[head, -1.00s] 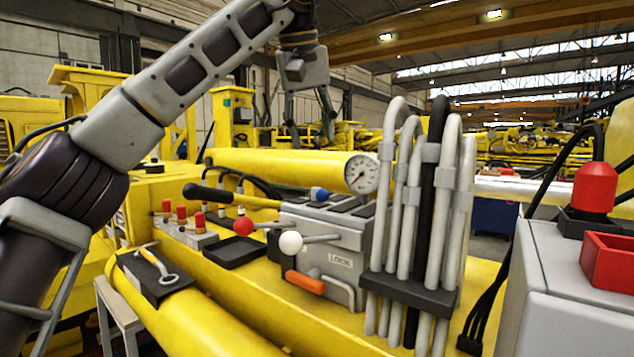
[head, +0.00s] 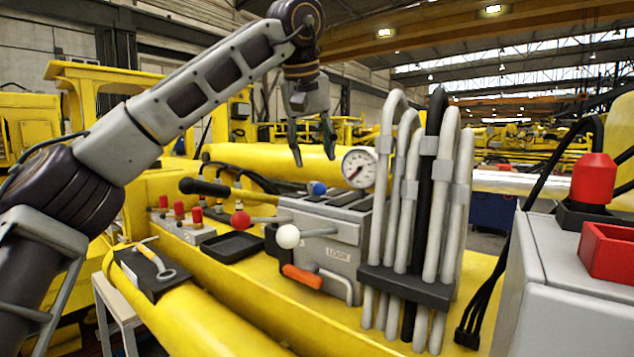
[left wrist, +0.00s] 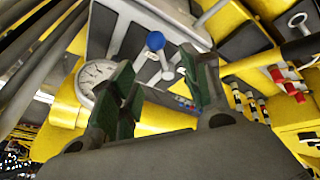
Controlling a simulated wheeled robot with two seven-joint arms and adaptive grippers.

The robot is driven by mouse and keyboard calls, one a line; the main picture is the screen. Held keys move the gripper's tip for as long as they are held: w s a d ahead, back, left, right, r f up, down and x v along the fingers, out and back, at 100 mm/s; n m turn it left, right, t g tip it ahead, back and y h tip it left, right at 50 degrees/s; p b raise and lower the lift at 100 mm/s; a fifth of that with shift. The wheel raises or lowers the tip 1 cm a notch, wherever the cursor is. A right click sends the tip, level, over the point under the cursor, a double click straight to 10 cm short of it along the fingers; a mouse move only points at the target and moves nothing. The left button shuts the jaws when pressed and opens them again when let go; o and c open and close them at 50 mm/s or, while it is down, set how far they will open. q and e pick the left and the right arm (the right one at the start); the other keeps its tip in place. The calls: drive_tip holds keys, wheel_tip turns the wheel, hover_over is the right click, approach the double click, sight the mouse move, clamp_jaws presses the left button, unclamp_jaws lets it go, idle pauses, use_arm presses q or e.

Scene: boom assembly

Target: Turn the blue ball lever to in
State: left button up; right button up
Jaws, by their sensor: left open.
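The blue ball lever (head: 317,188) stands on top of the grey valve block (head: 335,228) in the head view, left of the pressure gauge. In the left wrist view the blue ball (left wrist: 155,41) shows beyond the fingers, with its rod running down to the block. My left gripper (head: 314,160) is open and empty, pointing down, above the blue ball and apart from it. Its fingers (left wrist: 165,90) show spread in the left wrist view, the ball lying between and past them. My right gripper does not show.
The gauge (head: 359,168) and grey upright hoses (head: 400,180) stand just right of the lever. A black-handled lever (head: 205,188) lies left.

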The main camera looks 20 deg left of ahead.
sight(317, 189)
use_arm(q)
drive_tip(key=shift+x, duration=4.05)
clamp_jaws()
